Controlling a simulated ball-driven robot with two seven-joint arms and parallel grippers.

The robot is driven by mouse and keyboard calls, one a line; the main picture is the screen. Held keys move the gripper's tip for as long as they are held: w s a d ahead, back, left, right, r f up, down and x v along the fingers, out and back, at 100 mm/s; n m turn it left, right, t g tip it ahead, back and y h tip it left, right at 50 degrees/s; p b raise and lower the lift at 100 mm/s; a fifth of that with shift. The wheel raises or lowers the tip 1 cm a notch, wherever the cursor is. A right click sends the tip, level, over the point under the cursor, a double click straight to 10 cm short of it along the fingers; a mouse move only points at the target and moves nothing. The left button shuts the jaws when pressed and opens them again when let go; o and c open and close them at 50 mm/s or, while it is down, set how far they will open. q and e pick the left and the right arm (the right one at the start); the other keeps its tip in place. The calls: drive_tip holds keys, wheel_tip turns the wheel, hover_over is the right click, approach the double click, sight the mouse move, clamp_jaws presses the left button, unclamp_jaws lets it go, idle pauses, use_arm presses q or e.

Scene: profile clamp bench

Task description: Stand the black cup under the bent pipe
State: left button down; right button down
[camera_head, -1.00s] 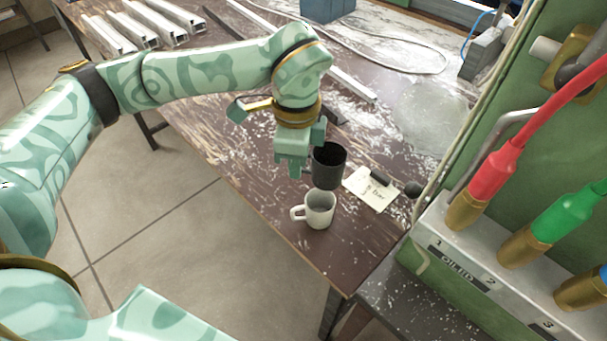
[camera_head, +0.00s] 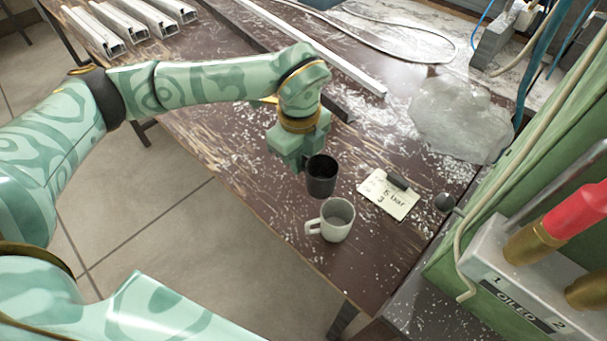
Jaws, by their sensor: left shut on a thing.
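The black cup (camera_head: 321,180) is upright, with its open mouth up. My left gripper (camera_head: 300,160) is shut on it at its left side; the fingertips are partly hidden. The cup is over the brown bench, behind the white mug; I cannot tell whether its base touches the wood. On the right, a grey pipe (camera_head: 560,178) runs slantwise along the green machine. Its upper part is cut off by the frame edge, and I cannot tell where its outlet is. My right gripper is not in view.
A white mug (camera_head: 337,222) stands close in front of the cup. A paper note (camera_head: 389,195) with a dark clip and a black knob (camera_head: 445,202) lie to the right. Metal profiles (camera_head: 125,25) lie at the back left. A grey-white patch (camera_head: 460,118) covers the back right of the bench.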

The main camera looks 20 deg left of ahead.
sight(300, 184)
use_arm(q)
wheel_tip(300, 184, down, 4)
drive_tip(key=shift+s+r+b, duration=0.1)
drive_tip(key=shift+r+b, duration=0.15)
drive_tip(key=shift+b, duration=0.25)
drive_tip(key=shift+f, duration=0.3)
drive_tip(key=shift+r, duration=0.1)
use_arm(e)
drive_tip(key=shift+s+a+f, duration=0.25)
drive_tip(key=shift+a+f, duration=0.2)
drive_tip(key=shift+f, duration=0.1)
use_arm(q)
drive_tip(key=c, duration=1.6)
unclamp_jaws()
drive_tip(key=shift+o, duration=0.2)
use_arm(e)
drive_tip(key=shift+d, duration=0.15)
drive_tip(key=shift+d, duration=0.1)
